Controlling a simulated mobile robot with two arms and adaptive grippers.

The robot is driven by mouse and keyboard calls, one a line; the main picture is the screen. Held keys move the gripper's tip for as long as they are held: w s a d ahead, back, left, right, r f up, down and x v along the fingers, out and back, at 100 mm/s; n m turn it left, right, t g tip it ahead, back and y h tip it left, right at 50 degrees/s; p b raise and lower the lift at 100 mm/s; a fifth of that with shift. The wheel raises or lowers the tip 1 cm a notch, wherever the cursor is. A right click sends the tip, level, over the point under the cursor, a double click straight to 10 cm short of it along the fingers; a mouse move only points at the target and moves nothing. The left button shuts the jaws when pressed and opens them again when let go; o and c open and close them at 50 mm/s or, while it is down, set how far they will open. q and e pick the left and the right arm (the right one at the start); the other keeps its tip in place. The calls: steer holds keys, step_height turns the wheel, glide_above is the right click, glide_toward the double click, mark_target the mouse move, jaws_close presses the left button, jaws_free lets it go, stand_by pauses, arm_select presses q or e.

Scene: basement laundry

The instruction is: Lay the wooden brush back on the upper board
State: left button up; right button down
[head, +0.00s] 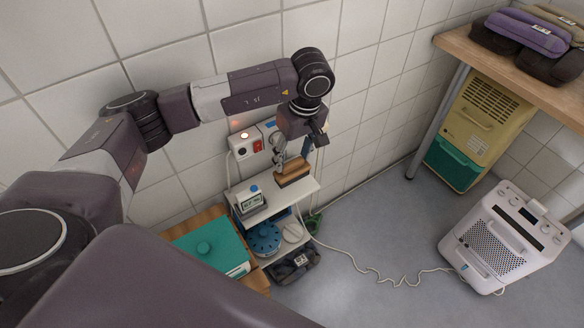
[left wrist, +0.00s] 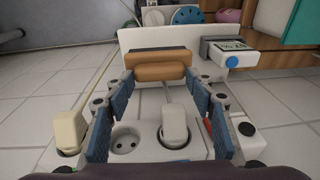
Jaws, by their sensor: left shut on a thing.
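The wooden brush (head: 293,172), a tan block with a dark underside, is at the right part of the white upper board (head: 272,206). In the left wrist view the brush (left wrist: 155,72) lies crosswise at the fingertips, with the board (left wrist: 132,38) beyond it. My left gripper (head: 293,148) reaches down from above and is shut on the brush. The brush looks level and on or just above the board; I cannot tell if it touches. My right gripper is not in view.
A display device (head: 250,202) stands on the upper board, left of the brush. A wall socket box (head: 246,146) with plugs is close behind. Below are a blue disc (head: 264,239) and a teal box (head: 207,250). A white heater-like appliance (head: 505,240) stands on the right floor.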

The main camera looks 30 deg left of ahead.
mark_target(293, 162)
arm_select(q)
step_height(293, 162, down, 5)
steer(key=shift+r+b, duration=0.2)
steer(key=shift+b, duration=0.25)
steer(key=shift+a+f, duration=0.1)
steer(key=shift+f, duration=0.15)
steer(key=shift+r, duration=0.1)
steer(key=o, duration=1.5)
steer(key=shift+c, duration=0.2)
